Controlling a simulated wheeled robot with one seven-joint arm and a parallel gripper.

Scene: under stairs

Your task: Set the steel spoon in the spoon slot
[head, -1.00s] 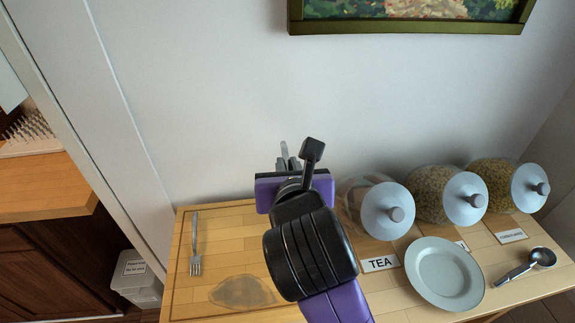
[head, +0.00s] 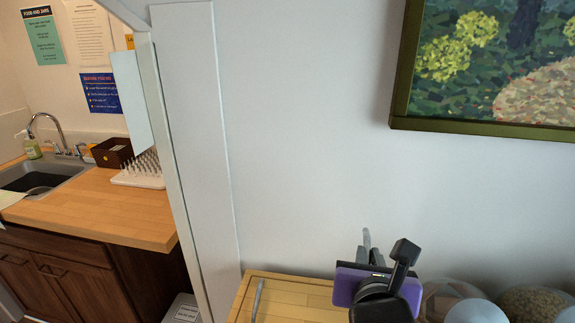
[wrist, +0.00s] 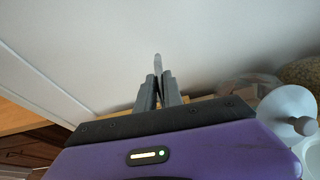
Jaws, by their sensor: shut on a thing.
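My gripper (head: 367,255) is over the wooden table, in front of the white wall. It is shut on a thin grey metal piece, which I take to be the steel spoon (head: 366,238). A narrow rounded end of the spoon (wrist: 157,63) sticks out past the fingertips (wrist: 158,90) in the wrist view; the rest is hidden by the gripper. The spoon slot cannot be made out in the current views.
The wooden table (head: 300,290) shows at the bottom, with a fork handle (head: 258,298) on it. At left are a counter (head: 100,215), a sink (head: 45,178) and a white spiked rack (head: 140,172).

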